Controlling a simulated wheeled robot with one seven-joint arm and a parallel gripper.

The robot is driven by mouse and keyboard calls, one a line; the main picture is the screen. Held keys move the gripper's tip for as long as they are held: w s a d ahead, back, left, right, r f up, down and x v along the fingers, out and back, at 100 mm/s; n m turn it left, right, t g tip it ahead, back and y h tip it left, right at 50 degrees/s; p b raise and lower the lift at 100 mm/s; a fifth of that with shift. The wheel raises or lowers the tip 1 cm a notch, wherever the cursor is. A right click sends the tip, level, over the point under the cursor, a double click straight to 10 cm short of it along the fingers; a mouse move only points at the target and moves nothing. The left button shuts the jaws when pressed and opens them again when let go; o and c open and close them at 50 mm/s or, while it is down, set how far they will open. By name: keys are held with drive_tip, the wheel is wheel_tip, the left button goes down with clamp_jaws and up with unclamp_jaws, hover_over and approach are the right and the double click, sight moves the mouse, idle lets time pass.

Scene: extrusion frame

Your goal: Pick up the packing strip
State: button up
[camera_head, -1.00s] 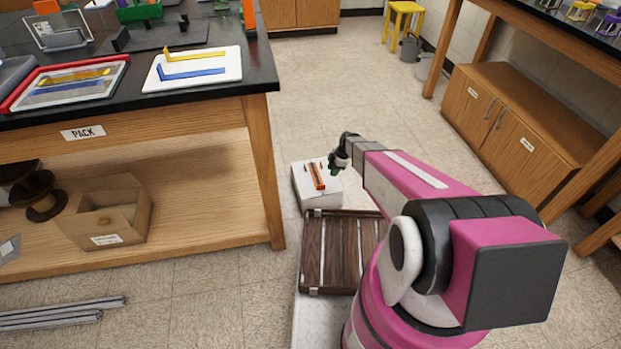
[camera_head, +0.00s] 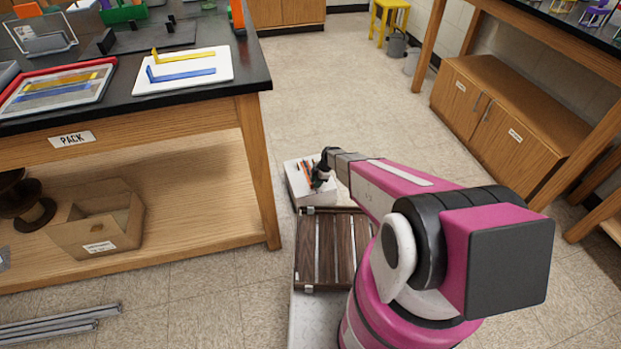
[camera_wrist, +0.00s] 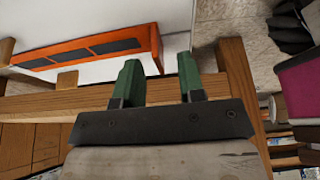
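The packing strip seems to be the orange strip with dark patches (camera_head: 305,171), though no label shows. It lies on a white block (camera_head: 297,186) and is partly hidden by my gripper in the head view. In the wrist view the strip (camera_wrist: 95,46) lies up and left of the fingers, apart from them. My gripper (camera_head: 320,183) is beside the strip on its right. Its green fingertips (camera_wrist: 158,75) are open with a gap between them, and nothing is held. Brown wood shows behind the gap.
A slatted brown rack (camera_head: 327,250) sits in front of the white block. The bench labelled PACK (camera_head: 185,115) stands left, with a white board (camera_head: 205,84) carrying blue and yellow strips. A cardboard box (camera_head: 97,230) is on its shelf. Open floor (camera_head: 345,85) lies beyond.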

drive_tip(key=shift+x, duration=0.95)
clamp_jaws()
drive_tip(key=shift+r, duration=0.65)
wheel_tip(320, 180, up, 3)
drive_tip(key=shift+s+r, duration=0.15)
drive_tip(key=shift+s, duration=0.05)
drive_tip(key=s+a+r, duration=0.3)
drive_tip(key=s+r, duration=0.3)
drive_tip(key=s, duration=0.4)
drive_tip(key=shift+s+a+r, duration=0.25)
drive_tip(key=shift+s+r, duration=0.1)
drive_tip(key=shift+r, duration=1.2)
